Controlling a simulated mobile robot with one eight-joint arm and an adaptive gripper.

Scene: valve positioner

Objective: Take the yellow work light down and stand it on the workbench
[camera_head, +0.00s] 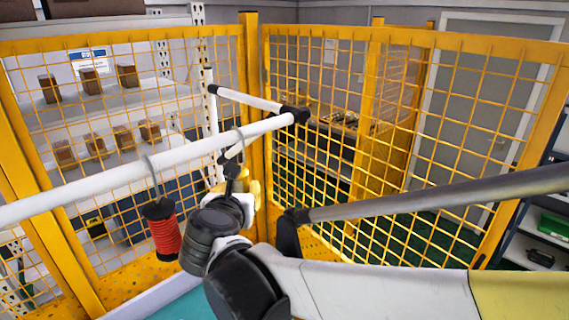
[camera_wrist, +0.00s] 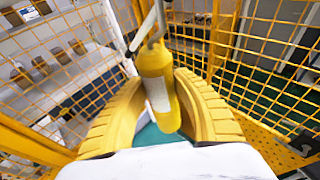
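The yellow work light (camera_wrist: 154,84) is a yellow cylinder with a pale label, hanging from a hook (camera_head: 238,143) on a white horizontal rail (camera_head: 150,170). In the head view my wrist largely hides it. My gripper (camera_wrist: 162,92) has thick ribbed yellow fingers, one on each side of the light. The fingers look spread, with the light between them; whether either finger touches it is not clear. In the head view my gripper (camera_head: 238,188) is just below the hook. A teal surface (camera_head: 180,296), apparently the workbench top, shows at the bottom of the head view.
A red spool-like item (camera_head: 164,232) hangs from another hook to the left on the rail. Yellow mesh fencing (camera_head: 340,120) meets at a post (camera_head: 250,90) behind the light. Shelves with small brown boxes (camera_head: 92,82) stand beyond the left mesh.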

